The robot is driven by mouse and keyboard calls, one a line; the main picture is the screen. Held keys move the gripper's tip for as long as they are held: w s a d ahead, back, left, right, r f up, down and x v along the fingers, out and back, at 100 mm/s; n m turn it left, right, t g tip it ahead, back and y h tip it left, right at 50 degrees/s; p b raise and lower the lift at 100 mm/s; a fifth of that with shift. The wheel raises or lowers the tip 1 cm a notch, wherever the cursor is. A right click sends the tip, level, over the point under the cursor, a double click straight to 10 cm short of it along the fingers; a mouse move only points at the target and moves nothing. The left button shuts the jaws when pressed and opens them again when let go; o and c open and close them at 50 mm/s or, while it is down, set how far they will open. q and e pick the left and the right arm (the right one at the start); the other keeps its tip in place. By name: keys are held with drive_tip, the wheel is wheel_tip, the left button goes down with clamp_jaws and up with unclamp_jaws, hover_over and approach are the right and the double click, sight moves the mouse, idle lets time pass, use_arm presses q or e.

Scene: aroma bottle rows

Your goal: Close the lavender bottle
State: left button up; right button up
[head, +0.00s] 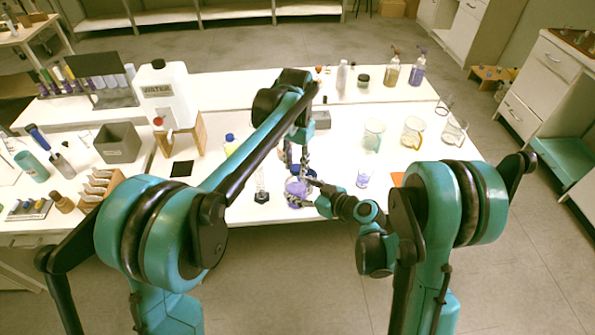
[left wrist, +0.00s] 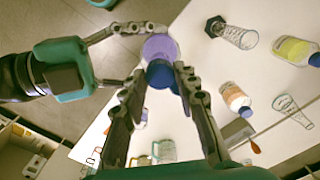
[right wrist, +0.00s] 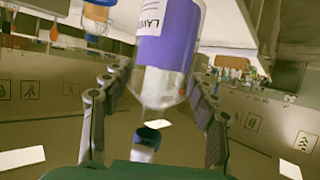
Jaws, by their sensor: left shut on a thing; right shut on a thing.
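The lavender bottle (head: 296,187) has clear walls and purple contents, with a white and purple label (right wrist: 165,55) in the right wrist view. My right gripper (head: 304,194) is shut around its body at the table's front edge. My left gripper (head: 295,163) reaches down from above and is shut on a dark blue cap (left wrist: 160,74). In the left wrist view the cap lines up over the purple bottle (left wrist: 159,46). The fingers hide the join, so I cannot tell whether the cap is seated on the neck.
A yellow bottle with a blue cap (head: 230,146) stands farther left. Glass beakers (head: 413,132) stand at the right, with spray bottles (head: 417,72) behind.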

sight(296, 167)
use_arm(q)
drive_tip(key=shift+f, duration=0.95)
drive_tip(key=shift+f, duration=0.5)
drive_tip(key=m, duration=0.5)
drive_tip(key=shift+m, duration=0.4)
drive_tip(key=m, duration=1.4)
drive_tip(key=shift+f, duration=0.1)
drive_tip(key=m, duration=0.9)
drive_tip(key=shift+m, duration=0.3)
